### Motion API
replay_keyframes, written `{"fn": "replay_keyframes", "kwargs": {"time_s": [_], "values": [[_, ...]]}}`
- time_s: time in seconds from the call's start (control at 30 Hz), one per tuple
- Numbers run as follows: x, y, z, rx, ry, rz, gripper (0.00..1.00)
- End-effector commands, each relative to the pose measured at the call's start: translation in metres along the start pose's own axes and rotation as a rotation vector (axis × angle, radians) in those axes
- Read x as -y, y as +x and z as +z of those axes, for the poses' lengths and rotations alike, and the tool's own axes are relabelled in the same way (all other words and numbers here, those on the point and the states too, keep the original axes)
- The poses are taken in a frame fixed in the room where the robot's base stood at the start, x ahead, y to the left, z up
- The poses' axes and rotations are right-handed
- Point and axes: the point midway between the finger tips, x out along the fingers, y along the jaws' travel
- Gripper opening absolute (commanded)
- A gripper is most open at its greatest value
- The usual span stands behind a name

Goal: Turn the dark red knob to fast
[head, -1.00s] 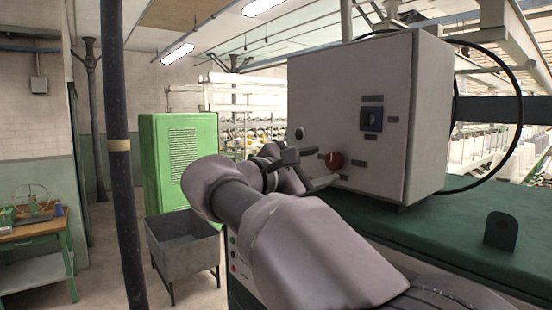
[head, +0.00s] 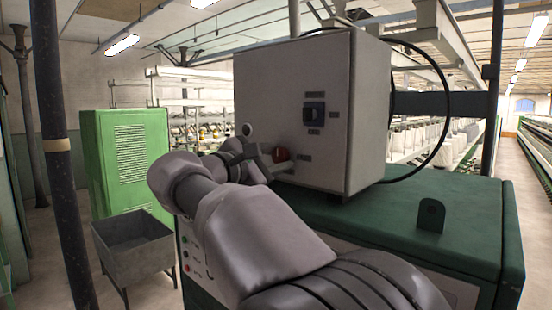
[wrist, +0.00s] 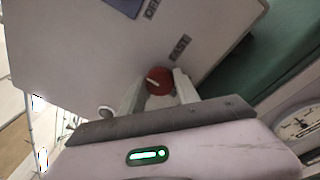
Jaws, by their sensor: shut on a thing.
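The dark red knob (head: 281,154) is on the lower front of a grey control box (head: 355,100). It also shows in the wrist view (wrist: 160,88), between my two fingers, with a short white mark on its face. My gripper (head: 273,161) is shut on the knob, one finger at each side; the fingers also show in the wrist view (wrist: 159,92). A FAST label (wrist: 180,47) is on the panel up and right of the knob there. I cannot tell which end of the white mark points.
The box stands on a green machine top (head: 400,205) with a small dark bracket (head: 431,215). A grey bin (head: 133,245), a green cabinet (head: 125,160) and a dark post (head: 58,150) stand to the left.

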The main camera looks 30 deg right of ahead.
Motion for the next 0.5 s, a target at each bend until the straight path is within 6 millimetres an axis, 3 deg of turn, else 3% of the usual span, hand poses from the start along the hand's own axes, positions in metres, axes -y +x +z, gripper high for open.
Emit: {"fn": "replay_keyframes", "kwargs": {"time_s": [0.27, 0.5], "values": [[0.0023, -0.0002, -0.003, 0.006, 0.093, 0.007, 0.0], [0.0039, -0.0002, -0.0051, 0.02, 0.288, 0.021, 0.0]]}}
